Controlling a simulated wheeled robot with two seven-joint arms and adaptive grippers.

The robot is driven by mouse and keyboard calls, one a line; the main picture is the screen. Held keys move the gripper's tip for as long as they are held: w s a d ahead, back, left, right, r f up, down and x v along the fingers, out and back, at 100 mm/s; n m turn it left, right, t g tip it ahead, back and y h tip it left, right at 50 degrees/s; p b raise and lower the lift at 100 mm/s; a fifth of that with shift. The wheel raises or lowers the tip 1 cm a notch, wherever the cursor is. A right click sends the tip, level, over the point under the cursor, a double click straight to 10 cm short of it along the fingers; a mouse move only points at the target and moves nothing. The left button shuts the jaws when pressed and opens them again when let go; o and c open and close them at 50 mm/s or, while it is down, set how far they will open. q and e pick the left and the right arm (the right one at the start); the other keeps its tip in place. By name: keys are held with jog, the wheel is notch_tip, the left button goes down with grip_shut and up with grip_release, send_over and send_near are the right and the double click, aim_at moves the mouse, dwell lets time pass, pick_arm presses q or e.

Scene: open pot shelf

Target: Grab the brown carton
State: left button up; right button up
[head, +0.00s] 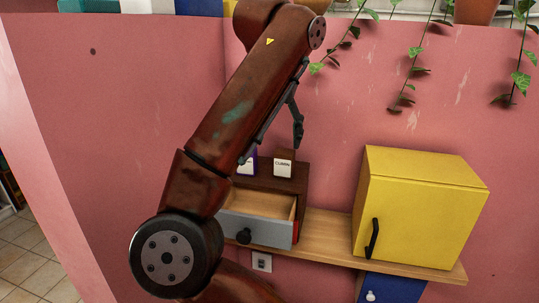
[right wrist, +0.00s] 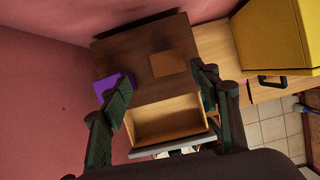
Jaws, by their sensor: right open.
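The brown carton (head: 286,155) stands on top of a dark brown drawer cabinet (head: 297,185) in the head view, with a white label reading CUMIN on its front. In the right wrist view the carton (right wrist: 168,62) shows from above, as a brown rectangle on the cabinet top. My right gripper (head: 295,118) is above the cabinet; one finger shows in the head view and the arm covers the rest. In the right wrist view the gripper (right wrist: 161,75) is open and empty, its fingers spread to either side of the carton in the picture. My left gripper is not in view.
A purple carton (right wrist: 108,88) stands left of the brown one, partly behind a finger. The cabinet's drawer (head: 258,228) is pulled out and looks empty. A yellow cupboard (head: 415,215) stands right on the wooden shelf (head: 325,232). Vines (head: 410,75) hang above.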

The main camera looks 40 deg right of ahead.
aim_at(283, 152)
jog(key=shift+x, duration=0.85)
jog(key=shift+s+d+f, duration=0.3)
jog(key=shift+s+f, duration=0.2)
jog(key=shift+f, duration=0.05)
jog(key=shift+p+x, duration=0.75)
jog(key=shift+x, duration=0.5)
jog(key=shift+w+x, duration=0.25)
jog(key=shift+x, duration=0.85)
jog(key=shift+s+d, duration=0.1)
jog(key=shift+s, duration=0.2)
jog(key=shift+w, duration=0.15)
jog(key=c, duration=1.2)
jog(key=shift+c, duration=0.2)
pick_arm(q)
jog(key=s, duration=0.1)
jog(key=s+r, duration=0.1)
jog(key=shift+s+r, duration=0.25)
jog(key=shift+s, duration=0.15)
pick_arm(e)
jog(key=shift+r, duration=0.2)
